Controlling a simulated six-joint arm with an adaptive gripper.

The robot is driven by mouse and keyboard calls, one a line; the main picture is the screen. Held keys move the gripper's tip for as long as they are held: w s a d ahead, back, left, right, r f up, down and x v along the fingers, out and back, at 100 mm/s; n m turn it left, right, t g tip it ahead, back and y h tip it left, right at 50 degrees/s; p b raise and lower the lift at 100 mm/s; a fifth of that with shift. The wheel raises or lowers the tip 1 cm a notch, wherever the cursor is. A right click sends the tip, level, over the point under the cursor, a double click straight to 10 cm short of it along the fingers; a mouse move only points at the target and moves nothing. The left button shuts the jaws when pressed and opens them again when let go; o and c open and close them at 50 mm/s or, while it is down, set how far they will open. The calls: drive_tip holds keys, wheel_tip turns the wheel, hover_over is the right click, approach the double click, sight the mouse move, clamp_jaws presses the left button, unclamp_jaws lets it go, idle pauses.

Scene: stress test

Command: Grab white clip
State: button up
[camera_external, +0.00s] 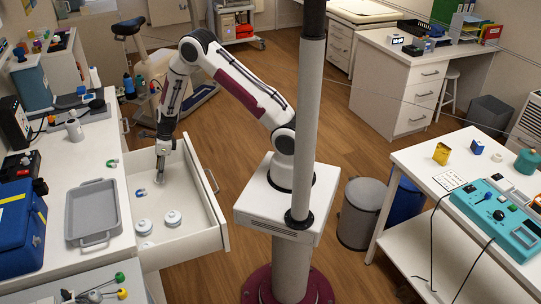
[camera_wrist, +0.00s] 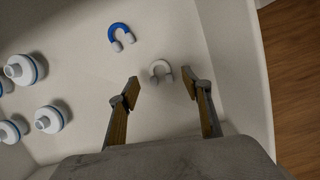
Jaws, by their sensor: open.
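A small white clip (camera_wrist: 161,70), shaped like a horseshoe, lies on the floor of the open white drawer (camera_wrist: 237,60). In the wrist view it sits just beyond and between my fingertips. My gripper (camera_wrist: 161,87) is open, one finger on each side, with nothing between its pads. In the external view my gripper (camera_external: 161,176) points down inside the far part of the drawer (camera_external: 204,240). I cannot make out the white clip clearly there. A blue clip of the same shape (camera_wrist: 121,35) lies left of the white one and also shows in the external view (camera_external: 141,193).
Several white-and-blue round jars (camera_wrist: 22,69) stand in the drawer, left in the wrist view. The drawer walls surround my gripper. A grey tray (camera_external: 93,210) and a green clip (camera_external: 113,163) are on the counter beside it.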

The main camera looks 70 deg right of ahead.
drive_tip(key=shift+x, duration=1.5)
drive_tip(key=shift+s, duration=0.1)
drive_tip(key=c, duration=0.8)
